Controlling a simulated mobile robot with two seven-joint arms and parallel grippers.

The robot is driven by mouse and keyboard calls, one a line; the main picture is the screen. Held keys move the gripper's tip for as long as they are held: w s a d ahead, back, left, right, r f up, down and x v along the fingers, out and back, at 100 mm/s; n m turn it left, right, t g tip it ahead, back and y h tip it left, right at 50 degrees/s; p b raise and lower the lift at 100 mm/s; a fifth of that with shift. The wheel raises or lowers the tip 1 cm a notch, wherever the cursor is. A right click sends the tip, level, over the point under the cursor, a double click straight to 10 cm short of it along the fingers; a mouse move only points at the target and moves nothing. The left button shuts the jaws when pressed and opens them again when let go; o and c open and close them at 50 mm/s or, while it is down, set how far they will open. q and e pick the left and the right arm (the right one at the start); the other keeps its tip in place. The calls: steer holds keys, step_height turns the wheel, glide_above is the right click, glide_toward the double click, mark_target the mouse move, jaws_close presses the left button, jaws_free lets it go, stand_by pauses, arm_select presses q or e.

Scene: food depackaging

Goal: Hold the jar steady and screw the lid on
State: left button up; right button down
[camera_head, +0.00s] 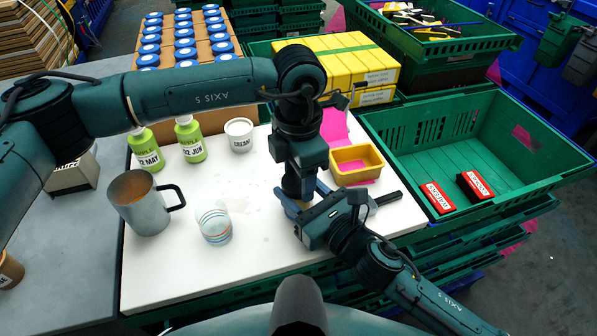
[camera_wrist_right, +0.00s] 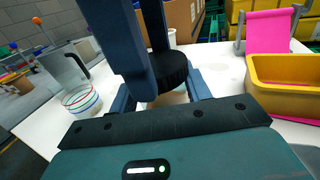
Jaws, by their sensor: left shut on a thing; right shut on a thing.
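The jar (camera_wrist_right: 170,98) stands on the white worktop (camera_head: 262,262), mostly hidden by my grippers. In the right wrist view its pale body shows between the fingers of my right gripper (camera_wrist_right: 162,95), which is shut on it low down. A dark ridged lid (camera_wrist_right: 170,70) sits at the jar's top. My left gripper (camera_head: 300,190) comes straight down from above and is shut on the lid; its blue fingers (camera_wrist_right: 150,50) show in the right wrist view. In the head view my right gripper (camera_head: 297,212) reaches in from the lower right. Whether the lid's thread is engaged cannot be seen.
A grey mug (camera_head: 147,212) and a striped glass (camera_head: 214,226) stand left of the jar. Green bottles (camera_head: 189,145) and a cream tub (camera_head: 239,136) stand behind. A yellow tray (camera_head: 344,154) and a black-handled tool (camera_head: 386,198) lie right, beside a green crate (camera_head: 440,150).

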arm_select(q)
steer(key=shift+m, duration=0.3)
steer(key=o, duration=1.1)
steer(key=shift+r, duration=2.25)
steer(key=shift+c, duration=0.5)
